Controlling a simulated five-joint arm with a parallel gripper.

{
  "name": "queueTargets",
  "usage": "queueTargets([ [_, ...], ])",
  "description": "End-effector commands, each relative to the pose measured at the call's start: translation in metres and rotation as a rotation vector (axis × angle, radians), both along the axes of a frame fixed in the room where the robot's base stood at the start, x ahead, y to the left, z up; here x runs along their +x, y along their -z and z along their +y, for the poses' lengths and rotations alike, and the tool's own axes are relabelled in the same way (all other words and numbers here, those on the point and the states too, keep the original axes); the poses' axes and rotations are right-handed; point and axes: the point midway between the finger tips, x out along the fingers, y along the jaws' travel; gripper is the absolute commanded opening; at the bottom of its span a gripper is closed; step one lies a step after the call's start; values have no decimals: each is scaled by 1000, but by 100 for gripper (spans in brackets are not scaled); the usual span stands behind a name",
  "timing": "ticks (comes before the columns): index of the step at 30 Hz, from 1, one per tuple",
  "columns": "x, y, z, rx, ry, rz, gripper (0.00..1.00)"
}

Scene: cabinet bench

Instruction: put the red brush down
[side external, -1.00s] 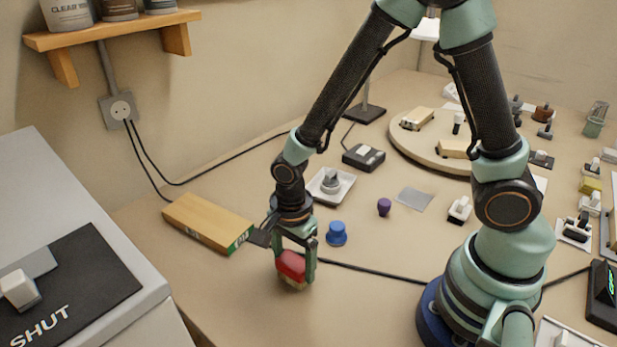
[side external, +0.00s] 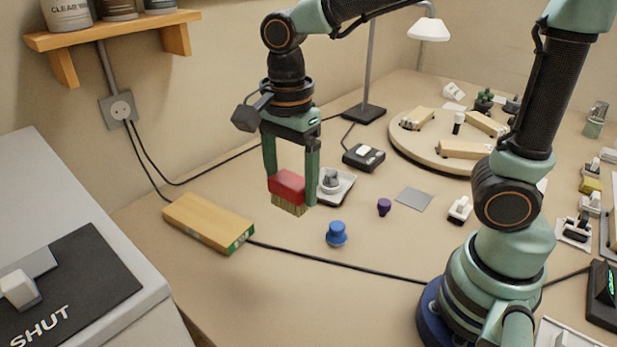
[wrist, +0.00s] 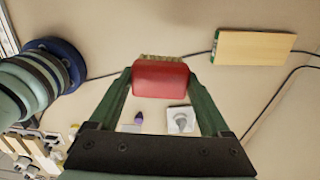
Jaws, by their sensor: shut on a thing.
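The red brush (side external: 287,186) has a red block back and tan bristles pointing down. My gripper (side external: 290,180) is shut on it, one finger on each side, and holds it up in the air above the bench. In the wrist view the red brush (wrist: 161,78) sits between the two fingertips (wrist: 160,76), its bristles at the far edge. The bench top (side external: 275,295) below and in front of it is bare.
A wooden block (side external: 208,222) lies left of the brush. A black cable (side external: 340,264) crosses the bench. A grey cabinet (side external: 150,290) marked SHUT is at left.

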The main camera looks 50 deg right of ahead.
Motion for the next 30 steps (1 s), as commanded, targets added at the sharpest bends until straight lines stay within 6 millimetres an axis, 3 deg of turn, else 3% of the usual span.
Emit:
queueTargets([
  [4,7,-6,-16,0,69,-1,25],
  [7,16,-7,-41,0,172,0,25],
  [17,30,-9,-162,0,652,1,25],
  [23,16,-10,-238,0,945,1,25],
  [30,-21,-11,-321,0,1290,1,25],
])
